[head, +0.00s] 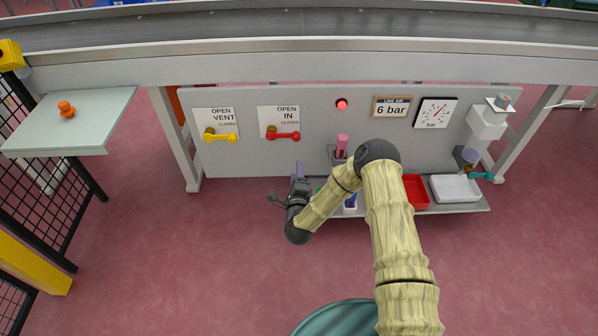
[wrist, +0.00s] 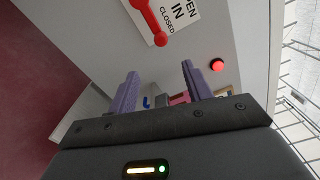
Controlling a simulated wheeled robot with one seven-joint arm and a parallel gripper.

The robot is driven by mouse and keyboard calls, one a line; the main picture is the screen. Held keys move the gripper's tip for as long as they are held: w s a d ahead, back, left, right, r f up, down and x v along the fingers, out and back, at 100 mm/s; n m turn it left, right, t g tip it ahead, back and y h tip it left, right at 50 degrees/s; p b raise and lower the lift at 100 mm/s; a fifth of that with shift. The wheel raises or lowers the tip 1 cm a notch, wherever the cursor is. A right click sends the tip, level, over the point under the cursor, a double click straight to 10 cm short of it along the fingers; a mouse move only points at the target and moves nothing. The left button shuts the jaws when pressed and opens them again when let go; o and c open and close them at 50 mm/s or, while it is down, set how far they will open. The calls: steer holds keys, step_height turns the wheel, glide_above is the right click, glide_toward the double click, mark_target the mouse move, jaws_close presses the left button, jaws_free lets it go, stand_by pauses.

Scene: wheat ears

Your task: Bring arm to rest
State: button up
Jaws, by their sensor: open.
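My arm reaches forward from the bottom right in the head view, its tan, ribbed links bent at a dark elbow. My gripper (head: 299,170) hangs in front of the grey panel (head: 240,160), left of the elbow. In the wrist view my gripper (wrist: 158,88) shows two purple fingers standing wide apart, with nothing held between them. The red valve handle (wrist: 150,20) by the "OPEN IN" label and a lit red lamp (wrist: 217,65) lie beyond the fingers. My forearm hides part of the shelf below the panel.
A shelf under the panel bears a red tray (head: 416,192) and a white tray (head: 455,188). A pink item (head: 341,146) stands near my forearm. A yellow valve handle (head: 221,137) and a gauge (head: 435,113) are on the panel. Open floor lies in front, at left.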

steer(key=shift+w, duration=0.1)
steer(key=s+d+r+n+g+y+p, duration=0.3)
steer(key=r+n+g, duration=0.4)
steer(key=r+n, duration=0.6)
steer(key=s+d+r+n+g+h+p, duration=0.15)
steer(key=s+d+r+n+g, duration=0.4)
steer(key=s, duration=0.75)
steer(key=s+d+r+n+g+h, duration=0.25)
steer(key=s+d+r, duration=0.55)
steer(key=s, duration=0.4)
step_height(320, 180, up, 37)
steer(key=d+p, duration=0.1)
steer(key=p, duration=3.7)
steer(key=shift+s+d+f+m, duration=0.2)
steer(key=shift+s+m, duration=0.05)
steer(key=shift+m, duration=0.05)
